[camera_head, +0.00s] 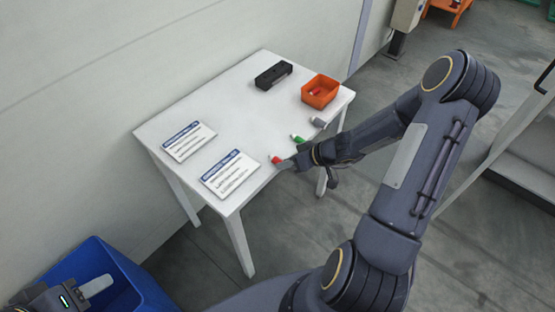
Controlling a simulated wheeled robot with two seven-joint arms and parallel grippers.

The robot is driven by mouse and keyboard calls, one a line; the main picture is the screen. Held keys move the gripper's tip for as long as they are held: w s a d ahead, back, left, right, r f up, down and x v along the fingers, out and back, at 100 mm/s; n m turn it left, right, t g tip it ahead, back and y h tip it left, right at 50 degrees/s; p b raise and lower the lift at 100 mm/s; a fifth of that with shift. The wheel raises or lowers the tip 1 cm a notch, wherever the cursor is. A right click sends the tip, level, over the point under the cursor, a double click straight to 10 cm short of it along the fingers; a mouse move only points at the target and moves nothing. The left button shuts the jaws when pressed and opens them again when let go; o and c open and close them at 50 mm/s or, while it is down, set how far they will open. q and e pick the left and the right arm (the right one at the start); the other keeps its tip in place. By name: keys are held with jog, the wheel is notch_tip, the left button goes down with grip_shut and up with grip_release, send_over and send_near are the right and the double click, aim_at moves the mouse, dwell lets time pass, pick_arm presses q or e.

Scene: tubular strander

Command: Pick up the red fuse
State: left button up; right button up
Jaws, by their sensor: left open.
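The red fuse (276,160) lies near the front right edge of the white table (228,105). My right gripper (287,163) is right at the fuse, reaching in from the right over the table edge. Its fingers are small and partly hidden by its own body, so I cannot tell whether they are open or touch the fuse. My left gripper (97,287) is open at the bottom left, in front of the blue bin, with one pale finger showing.
A green fuse (297,139) and a grey fuse (318,122) lie behind the red one. Two printed sheets (188,140) (230,175) lie at the left. The blue bin (121,265) is on the floor.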

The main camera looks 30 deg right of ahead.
jog(key=shift+c, duration=0.3)
jog(key=c, duration=0.5)
jog(key=shift+o, duration=0.2)
